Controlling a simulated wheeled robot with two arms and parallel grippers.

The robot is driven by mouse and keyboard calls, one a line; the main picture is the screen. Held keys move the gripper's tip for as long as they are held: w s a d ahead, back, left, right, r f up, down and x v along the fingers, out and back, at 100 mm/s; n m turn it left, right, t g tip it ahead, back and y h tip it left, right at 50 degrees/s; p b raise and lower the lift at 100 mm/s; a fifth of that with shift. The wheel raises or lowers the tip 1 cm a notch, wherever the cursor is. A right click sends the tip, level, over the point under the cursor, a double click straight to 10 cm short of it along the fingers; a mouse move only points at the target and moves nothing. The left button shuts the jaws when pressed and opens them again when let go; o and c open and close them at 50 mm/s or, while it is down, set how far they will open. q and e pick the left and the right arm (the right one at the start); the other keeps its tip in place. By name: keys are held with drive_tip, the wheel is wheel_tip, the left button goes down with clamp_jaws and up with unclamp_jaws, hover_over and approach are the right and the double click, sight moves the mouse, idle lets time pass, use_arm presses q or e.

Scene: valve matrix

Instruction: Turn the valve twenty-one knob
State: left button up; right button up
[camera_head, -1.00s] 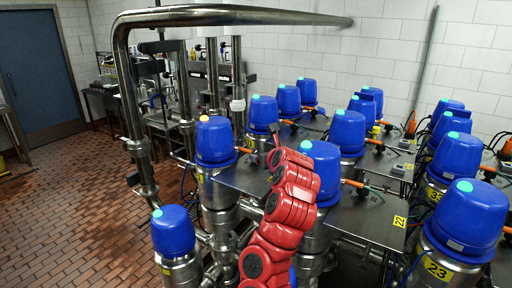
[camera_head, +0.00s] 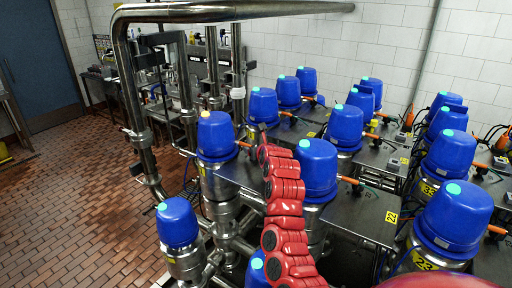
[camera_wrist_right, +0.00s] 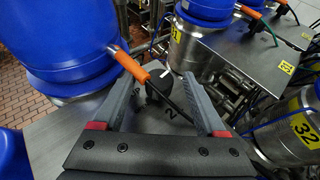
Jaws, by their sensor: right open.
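My right gripper (camera_wrist_right: 158,105) is open in the right wrist view. Its two grey fingers straddle a small dark round knob (camera_wrist_right: 158,88) on a metal plate, with a gap on both sides. A dark digit 2 is partly visible on the plate just below the knob. I cannot confirm the knob's full number. In the head view my red right arm rises from the bottom centre to beside a blue valve cap (camera_head: 215,136) with an orange top dot. My left gripper is not in view.
An orange connector (camera_wrist_right: 129,66) with a dark cable lies close to the left finger. A large blue cap (camera_wrist_right: 65,40) stands just left of it. A valve labelled 32 (camera_wrist_right: 303,130) is at the right. Several blue-capped valves and a steel pipe (camera_head: 230,12) fill the head view.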

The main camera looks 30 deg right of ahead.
clamp_jaws()
idle(0.3)
drive_tip(key=shift+a+f, duration=0.1)
drive_tip(key=shift+w+a+f+m+g+h+b, duration=0.15)
drive_tip(key=shift+m+g+h+b, duration=0.15)
drive_tip(key=shift+m+h+b, duration=0.5)
drive_tip(key=m+g+h+b, duration=0.2)
drive_tip(key=m+h+b, duration=0.1)
drive_tip(key=m+g+h+b, duration=0.1)
drive_tip(key=m+b, duration=0.1)
drive_tip(key=shift+w+a+g+h, duration=0.25)
drive_tip(key=shift+g+h, duration=0.15)
drive_tip(key=shift+r+m+g+h+b, duration=0.25)
drive_tip(key=shift+m+g+h+b, duration=0.45)
drive_tip(key=shift+m+g, duration=0.8)
drive_tip(key=shift+g, duration=0.1)
drive_tip(key=shift+w+f+m+g+h+b, duration=0.1)
drive_tip(key=shift+m+g+h+b, duration=0.2)
drive_tip(key=shift+m+g+b, duration=0.25)
